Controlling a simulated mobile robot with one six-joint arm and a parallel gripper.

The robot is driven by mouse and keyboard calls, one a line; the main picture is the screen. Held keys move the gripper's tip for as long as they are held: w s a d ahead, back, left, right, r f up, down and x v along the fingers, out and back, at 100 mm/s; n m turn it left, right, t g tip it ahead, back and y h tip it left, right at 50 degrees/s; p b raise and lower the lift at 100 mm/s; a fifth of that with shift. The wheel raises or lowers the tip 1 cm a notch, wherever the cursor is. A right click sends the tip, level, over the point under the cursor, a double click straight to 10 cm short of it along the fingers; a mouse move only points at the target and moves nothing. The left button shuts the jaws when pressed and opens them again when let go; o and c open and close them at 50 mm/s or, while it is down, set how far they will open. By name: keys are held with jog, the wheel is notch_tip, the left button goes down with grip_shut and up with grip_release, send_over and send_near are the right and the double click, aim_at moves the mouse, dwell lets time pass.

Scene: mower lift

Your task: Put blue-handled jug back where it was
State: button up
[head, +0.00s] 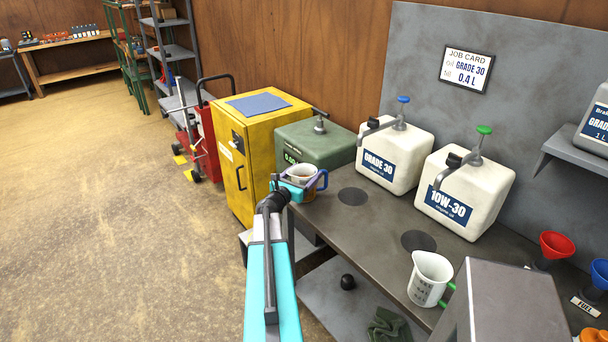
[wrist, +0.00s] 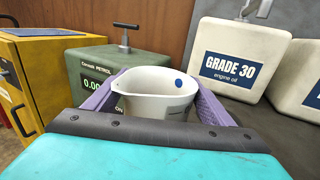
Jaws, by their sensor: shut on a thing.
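The blue-handled jug (head: 302,172) is a white measuring jug at the left end of the bench, in front of the green petrol can. My gripper (head: 299,184) is shut on it, one finger on each side. In the wrist view the white jug (wrist: 158,92) sits upright between the purple fingers, its open mouth towards me and a blue dot on its inner wall. Its base is hidden, so I cannot tell whether it touches the bench. A second jug (head: 428,279), with a green handle, stands at the bench's front right.
The grey bench (head: 385,215) has two bare dark round patches (head: 352,196) (head: 418,240). Behind stand the green petrol can (head: 318,143), a blue-topped Grade 30 can (head: 394,155) and a green-topped 10W-30 can (head: 465,190). A yellow cabinet (head: 255,150) is left. A grey box (head: 510,310) blocks the near right.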

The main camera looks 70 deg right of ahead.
jog(key=shift+f, duration=0.1)
jog(key=o, duration=1.6)
jog(key=shift+w+a+b, duration=0.35)
jog(key=shift+a+b, duration=0.25)
jog(key=shift+a, duration=1.4)
jog(key=shift+w+a+b, duration=0.35)
jog(key=shift+a+b, duration=0.3)
jog(key=shift+a, duration=1.3)
jog(key=shift+w+a+b, duration=0.35)
jog(key=shift+a+b, duration=0.25)
jog(key=shift+a, duration=1.4)
